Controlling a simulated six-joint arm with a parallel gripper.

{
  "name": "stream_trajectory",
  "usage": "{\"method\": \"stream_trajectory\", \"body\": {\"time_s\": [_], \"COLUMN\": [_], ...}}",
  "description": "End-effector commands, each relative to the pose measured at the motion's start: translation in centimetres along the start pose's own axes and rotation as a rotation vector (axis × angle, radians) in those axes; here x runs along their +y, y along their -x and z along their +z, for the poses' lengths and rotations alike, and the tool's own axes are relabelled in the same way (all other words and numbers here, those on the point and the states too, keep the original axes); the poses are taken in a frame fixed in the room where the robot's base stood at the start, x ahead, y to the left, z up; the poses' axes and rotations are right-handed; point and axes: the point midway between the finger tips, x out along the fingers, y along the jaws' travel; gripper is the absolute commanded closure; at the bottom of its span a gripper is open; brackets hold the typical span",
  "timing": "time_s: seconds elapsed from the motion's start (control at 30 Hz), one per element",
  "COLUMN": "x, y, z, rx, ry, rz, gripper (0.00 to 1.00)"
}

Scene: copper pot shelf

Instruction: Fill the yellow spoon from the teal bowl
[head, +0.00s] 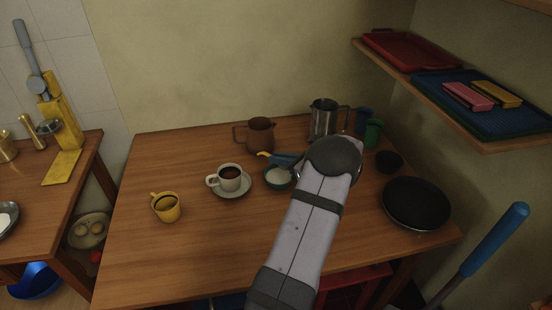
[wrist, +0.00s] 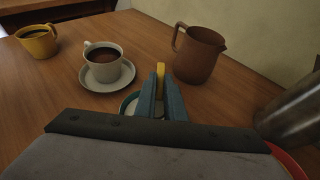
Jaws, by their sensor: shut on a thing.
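The teal bowl (head: 278,177) stands on the wooden table right of the white cup and holds something white. The yellow spoon (head: 264,154) shows as a short yellow handle at the tip of my gripper (head: 284,160), just above the bowl. In the wrist view the blue fingers of my gripper (wrist: 160,98) are shut on the yellow spoon (wrist: 160,72). The teal bowl (wrist: 130,103) is mostly hidden behind the fingers there. The spoon's scoop end is hidden, so I cannot tell whether it touches the white contents.
A white cup (head: 229,178) of dark drink stands on a saucer (head: 240,193). A yellow mug (head: 166,207) is left of it. Behind are a brown pitcher (head: 260,136) and a metal jug (head: 322,119). A black pan (head: 415,204) is at right. The table's front left is clear.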

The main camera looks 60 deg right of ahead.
Motion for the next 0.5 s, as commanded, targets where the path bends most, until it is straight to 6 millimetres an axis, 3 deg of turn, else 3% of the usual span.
{"method": "stream_trajectory", "body": {"time_s": [0.3, 0.5], "x": [1.9, 1.9], "y": [-1.8, -1.9], "z": [0.7, 0.8], "rx": [0.0, 0.0], "ry": [0.002, 0.001], "rz": [0.002, -0.001], "gripper": [1.0, 1.0]}}
